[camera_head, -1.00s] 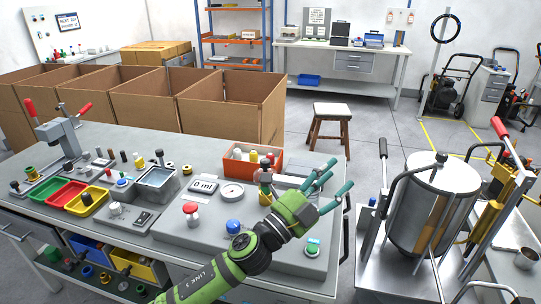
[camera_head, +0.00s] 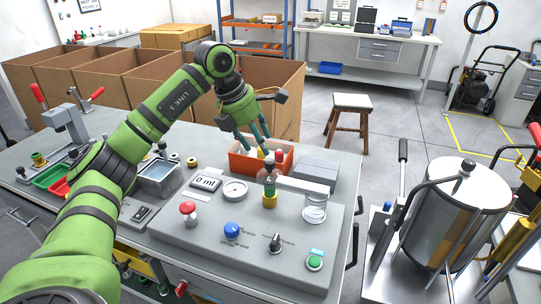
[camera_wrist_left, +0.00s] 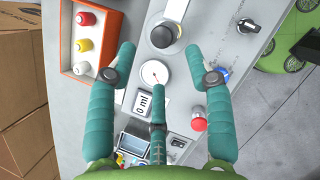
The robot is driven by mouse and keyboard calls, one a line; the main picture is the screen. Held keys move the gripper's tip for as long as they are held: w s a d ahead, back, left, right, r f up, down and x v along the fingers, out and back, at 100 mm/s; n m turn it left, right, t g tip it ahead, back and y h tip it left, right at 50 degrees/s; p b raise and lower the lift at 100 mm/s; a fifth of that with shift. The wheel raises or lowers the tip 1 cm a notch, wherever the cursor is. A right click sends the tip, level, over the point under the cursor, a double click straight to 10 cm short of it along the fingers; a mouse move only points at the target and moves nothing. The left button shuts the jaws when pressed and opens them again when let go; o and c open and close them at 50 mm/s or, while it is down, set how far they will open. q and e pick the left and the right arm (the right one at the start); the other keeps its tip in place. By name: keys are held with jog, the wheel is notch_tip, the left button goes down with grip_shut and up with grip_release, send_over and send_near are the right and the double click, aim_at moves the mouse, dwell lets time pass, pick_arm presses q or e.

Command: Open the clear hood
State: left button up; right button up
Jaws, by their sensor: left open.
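A clear, see-through cylinder (camera_head: 315,207) stands at the right back of the grey test panel (camera_head: 215,228). Left of it stands an upright fitting (camera_head: 269,188) with a yellowish base and a dark top; I cannot tell which of these clear-looking parts is the hood. In the left wrist view the fitting's round dark top (camera_wrist_left: 163,36) lies just beyond the fingers. My left gripper (camera_head: 252,143) is open and empty, its fingers pointing down over the orange-red box side of the panel. It also shows in the left wrist view (camera_wrist_left: 160,55), spread above the gauge. My right gripper is out of view.
An orange-red box (camera_head: 245,166) with small bottles stands behind the panel. A gauge (camera_head: 235,190), a 0 ml display (camera_head: 206,182), a red button (camera_head: 188,209) and knobs sit on the panel. Cardboard boxes (camera_head: 280,88) stand behind; a steel tank (camera_head: 465,205) stands right.

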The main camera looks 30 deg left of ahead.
aim_at(269, 161)
pick_arm(q)
jog(key=p+x, duration=0.1)
jog(key=x, duration=0.5)
jog(key=shift+w+d+f, duration=0.1)
jog(key=shift+d+f, duration=0.1)
jog(key=shift+f, duration=0.05)
grip_shut()
